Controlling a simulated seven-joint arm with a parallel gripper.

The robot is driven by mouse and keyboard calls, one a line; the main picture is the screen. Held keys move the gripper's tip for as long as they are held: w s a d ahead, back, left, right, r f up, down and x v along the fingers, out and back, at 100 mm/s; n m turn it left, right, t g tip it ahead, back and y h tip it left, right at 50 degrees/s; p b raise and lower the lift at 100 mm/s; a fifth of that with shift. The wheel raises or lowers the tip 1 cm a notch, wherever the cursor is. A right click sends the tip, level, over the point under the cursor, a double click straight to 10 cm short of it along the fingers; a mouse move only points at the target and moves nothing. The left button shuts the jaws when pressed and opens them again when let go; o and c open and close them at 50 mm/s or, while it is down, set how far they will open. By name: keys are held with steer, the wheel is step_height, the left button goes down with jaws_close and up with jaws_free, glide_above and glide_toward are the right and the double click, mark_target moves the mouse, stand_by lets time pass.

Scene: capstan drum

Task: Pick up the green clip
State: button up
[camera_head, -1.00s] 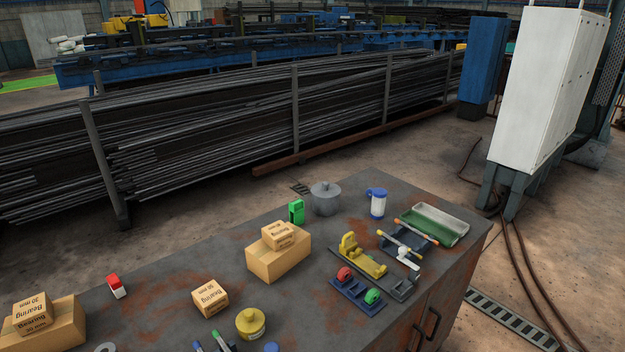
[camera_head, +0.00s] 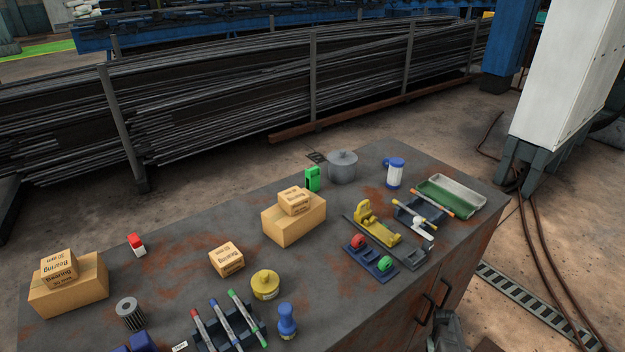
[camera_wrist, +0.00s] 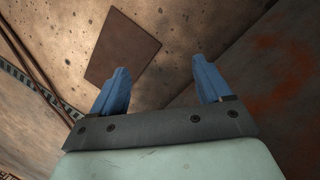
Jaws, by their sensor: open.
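Two green things could be the green clip, and I cannot tell which for certain. A small green rounded piece (camera_head: 384,264) sits beside a red one (camera_head: 357,242) on a blue holder (camera_head: 371,261) at the right of the bench top. A larger upright green piece with a dark opening (camera_head: 312,179) stands farther back, beside the grey lidded pot (camera_head: 343,168). My gripper (camera_wrist: 162,70) is open and empty in the wrist view, with blue fingers. It is over the floor beside the rusty cabinet side, away from both green pieces, which are out of that view.
A yellow tool (camera_head: 375,226) stands just behind the blue holder. A green-and-white tray (camera_head: 457,192) lies at the far right corner. Cardboard boxes (camera_head: 293,221), a yellow pot (camera_head: 265,284) and a marker rack (camera_head: 228,328) are farther left. Clear bench top lies between the groups.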

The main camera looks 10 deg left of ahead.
steer(key=w+d+r+m+t+h, duration=0.15)
steer(key=w+d+r+h, duration=0.25)
steer(key=w+d+r, duration=2.2)
steer(key=w+d+r+h, duration=0.1)
steer(key=w+d+r, duration=0.45)
steer(key=r, duration=0.55)
steer(key=w+a+r+t, duration=0.1)
steer(key=w+a+r, duration=0.15)
steer(key=r, duration=0.35)
steer(key=w+a+r, duration=0.2)
steer(key=w+r, duration=0.2)
steer(key=r, duration=0.1)
steer(key=w+a+r+y, duration=0.1)
steer(key=w+a+r, duration=0.4)
steer(key=a, duration=0.5)
step_height(320, 180, up, 3)
steer(key=n+y, duration=0.6)
steer(key=n, duration=0.4)
glide_above(313, 175)
steer(key=w, duration=0.1)
steer(key=shift+f+g, duration=0.1)
steer(key=shift+g, duration=0.25)
steer(key=shift+s+a+f, duration=0.1)
steer(key=shift+a, duration=0.15)
steer(key=shift+f, duration=0.25)
step_height(313, 175, down, 13)
steer(key=shift+d+f, duration=0.1)
